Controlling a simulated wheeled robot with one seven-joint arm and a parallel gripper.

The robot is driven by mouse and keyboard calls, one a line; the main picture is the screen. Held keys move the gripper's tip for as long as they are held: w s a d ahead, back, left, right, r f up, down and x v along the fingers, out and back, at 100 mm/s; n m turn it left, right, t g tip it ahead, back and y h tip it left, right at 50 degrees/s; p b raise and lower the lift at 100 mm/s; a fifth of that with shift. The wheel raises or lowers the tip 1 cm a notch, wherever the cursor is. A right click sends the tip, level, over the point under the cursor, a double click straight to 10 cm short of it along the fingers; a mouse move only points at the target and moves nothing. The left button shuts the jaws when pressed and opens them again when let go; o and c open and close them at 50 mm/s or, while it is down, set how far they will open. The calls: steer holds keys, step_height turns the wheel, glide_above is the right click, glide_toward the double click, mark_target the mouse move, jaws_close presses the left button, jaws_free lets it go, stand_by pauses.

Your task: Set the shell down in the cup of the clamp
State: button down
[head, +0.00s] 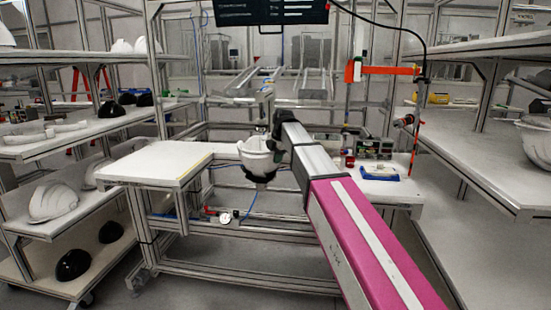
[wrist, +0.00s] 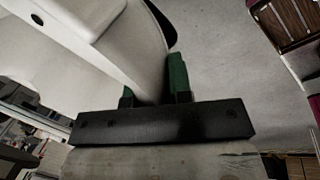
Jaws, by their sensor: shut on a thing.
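The white helmet shell (head: 256,158) is at the middle of the head view, open side up, at the front of the workbench. The black cup of the clamp (head: 261,177) shows directly under it. The shell's underside overlaps the cup in the picture; I cannot tell whether its weight rests there. My gripper (head: 276,143) is at the shell's right rim, partly hidden by my arm. In the wrist view my gripper (wrist: 153,88) has green finger pads shut on the wall of the shell (wrist: 128,45). A dark curved edge shows beyond the shell there.
A white tabletop (head: 155,163) lies left of the clamp. A blue tray (head: 380,172) and small devices stand on the bench at right. Left shelves hold white shells (head: 54,202) and black shells (head: 73,264). A right shelf (head: 490,165) carries another white shell (head: 536,140).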

steer(key=shift+f, duration=0.15)
steer(key=c, duration=0.9)
jaws_free()
steer(key=shift+c, duration=0.2)
steer(key=v, duration=1)
steer(key=shift+r, duration=0.4)
steer(key=shift+s, duration=0.15)
